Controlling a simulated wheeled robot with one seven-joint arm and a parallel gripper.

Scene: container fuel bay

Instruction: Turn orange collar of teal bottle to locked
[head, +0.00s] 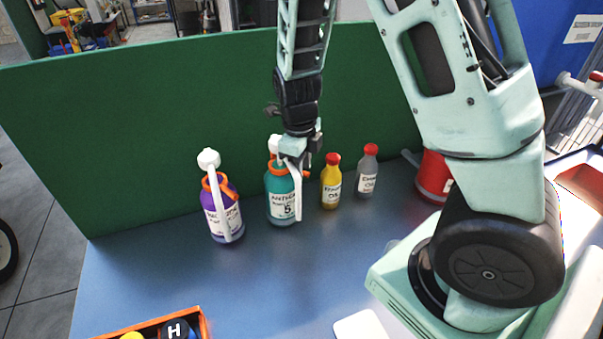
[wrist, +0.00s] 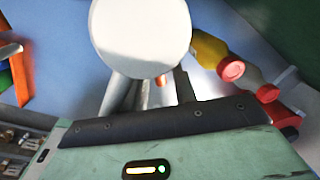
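The teal bottle (head: 279,207) stands upright on the blue table, with a white label and a white spout hanging down its front. Its orange collar (head: 271,168) shows only in part, at the neck's left side; its setting cannot be read. My gripper (head: 297,160) points down at the bottle's top right, close against the neck and the white spout. In the wrist view the bottle's round white top (wrist: 140,38) fills the upper middle and hides the neck, the collar and most of my fingers. One dark finger shows to its right. Whether the fingers grip anything is hidden.
A purple bottle (head: 228,218) with its own orange collar stands left. A yellow bottle (head: 330,190) and grey bottle (head: 367,178), both red-capped, stand close right. A red container (head: 432,176) is farther right. A green panel (head: 140,130) stands behind; an orange crate (head: 206,325) is in front.

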